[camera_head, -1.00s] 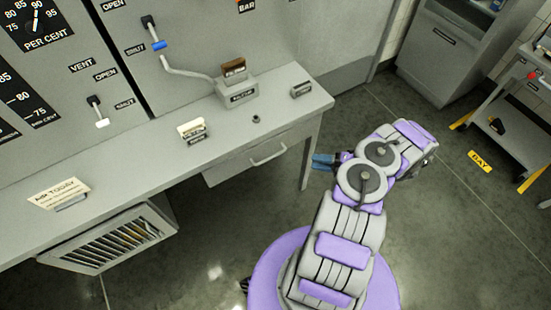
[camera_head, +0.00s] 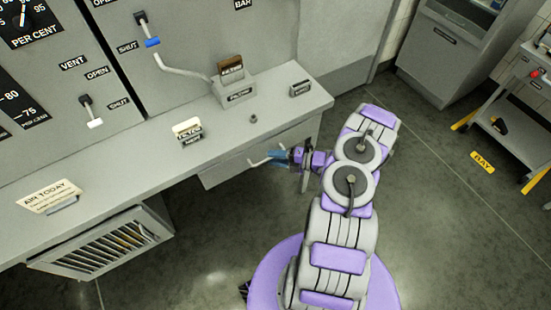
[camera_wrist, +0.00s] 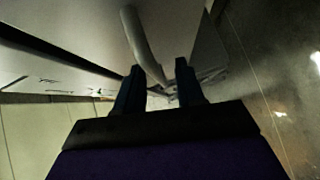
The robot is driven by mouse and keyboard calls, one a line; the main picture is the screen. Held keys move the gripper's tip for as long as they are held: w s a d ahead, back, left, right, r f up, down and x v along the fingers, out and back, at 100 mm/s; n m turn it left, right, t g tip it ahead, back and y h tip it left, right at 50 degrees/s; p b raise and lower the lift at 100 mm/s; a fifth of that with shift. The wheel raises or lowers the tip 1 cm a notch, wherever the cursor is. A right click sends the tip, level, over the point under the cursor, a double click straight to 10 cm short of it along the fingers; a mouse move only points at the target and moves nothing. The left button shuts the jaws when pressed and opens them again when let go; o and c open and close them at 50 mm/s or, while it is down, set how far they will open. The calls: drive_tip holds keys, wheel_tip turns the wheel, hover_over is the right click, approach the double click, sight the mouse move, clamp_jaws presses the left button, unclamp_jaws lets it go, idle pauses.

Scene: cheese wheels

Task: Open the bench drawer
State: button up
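The bench drawer (camera_head: 222,174) is a grey front under the bench top's front edge, and it looks shut. Its pale bar handle (camera_head: 258,162) is partly hidden by the blue fingers of my gripper (camera_head: 280,158), which is at the handle's right end. In the wrist view my gripper (camera_wrist: 158,78) has its two dark fingers apart. The handle (camera_wrist: 143,42) runs down the picture into the gap between them, near the left finger. I cannot tell whether either finger touches it.
The grey bench (camera_head: 130,165) holds small labelled blocks and a sign card (camera_head: 50,196). A slatted vent box (camera_head: 105,242) is under its left part. A cart (camera_head: 510,125) stands at far right. The floor (camera_head: 430,220) right of my arm is clear.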

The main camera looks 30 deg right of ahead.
drive_tip(key=shift+w+a, duration=0.15)
drive_tip(key=shift+a, duration=0.55)
drive_tip(key=shift+d, duration=0.45)
drive_tip(key=c, duration=0.6)
drive_tip(key=shift+a, duration=0.2)
clamp_jaws()
